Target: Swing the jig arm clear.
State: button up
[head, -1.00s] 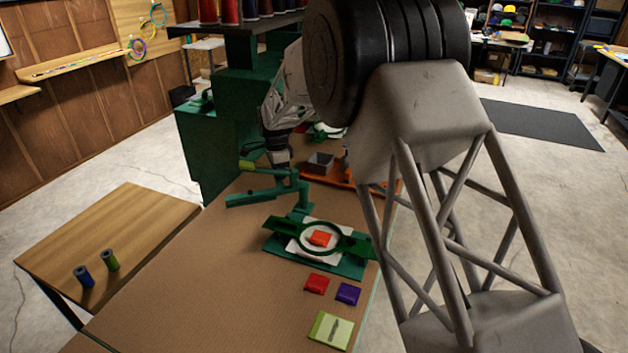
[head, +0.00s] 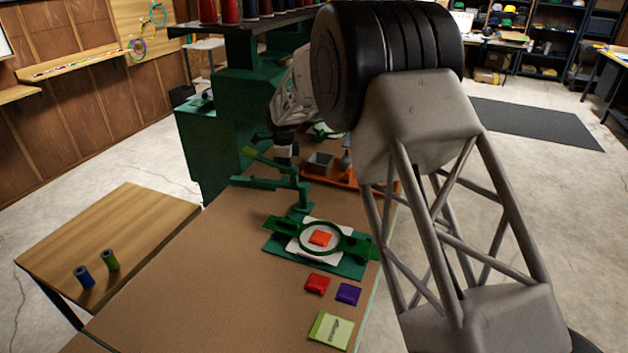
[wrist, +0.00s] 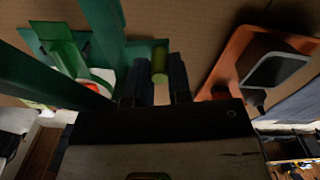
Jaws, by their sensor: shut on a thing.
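The green jig arm (head: 268,184) stands on a post behind the hoop fixture, with a level bar reaching left and an angled bar ending in a lime tip (head: 250,151). My gripper (head: 284,158) is at the angled bar, its fingertips partly hidden in the head view. In the wrist view my gripper (wrist: 160,85) has its dark fingers on either side of a lime peg (wrist: 160,62), shut on it. The green hoop fixture (head: 277,244) holds white cloth with an orange patch (head: 320,238). The jig arm's bar lies behind the hoop, not over it.
An orange tray (head: 335,179) with a grey box (head: 320,163) lies right of my gripper. Red (head: 317,284) and purple (head: 348,293) pads and a lime card (head: 330,330) lie in front. The green machine (head: 215,145) stands behind left. The brown table's left front is clear.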

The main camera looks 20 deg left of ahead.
jog(key=o, duration=0.7)
jog(key=shift+r, duration=3)
jog(key=shift+d, duration=0.1)
